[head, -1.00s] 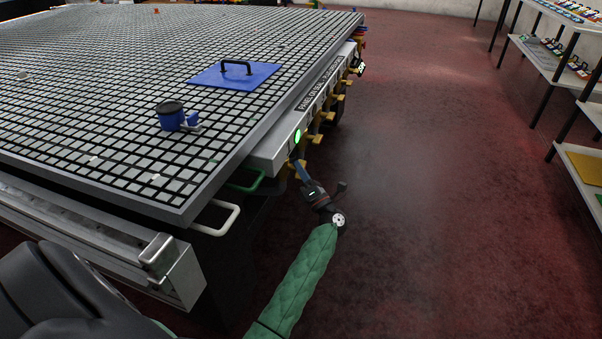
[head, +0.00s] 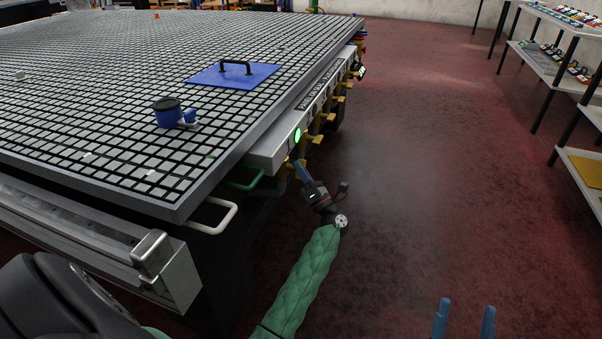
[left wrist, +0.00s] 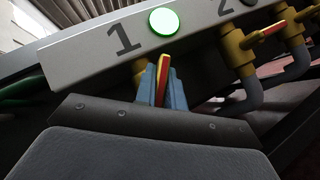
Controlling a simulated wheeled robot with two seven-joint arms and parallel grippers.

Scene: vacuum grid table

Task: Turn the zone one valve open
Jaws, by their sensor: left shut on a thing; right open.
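The zone one valve (left wrist: 139,74) is a brass body under the panel mark "1" in the left wrist view. Its handle (left wrist: 162,75) is red with a yellow edge and stands up between the blue fingers of my left gripper (left wrist: 163,92). The fingers are shut on the handle. In the head view my left gripper (head: 301,170) reaches the table's side below the panel's green light, and the valve is mostly hidden there. My right gripper (head: 463,318) shows two blue fingertips, apart and empty, at the bottom edge over the floor.
The grey panel (head: 268,156) runs along the table edge, with a lit green light (left wrist: 163,22) by the "1". The zone two valve (left wrist: 237,50) is close to the right. The floor beside is clear.

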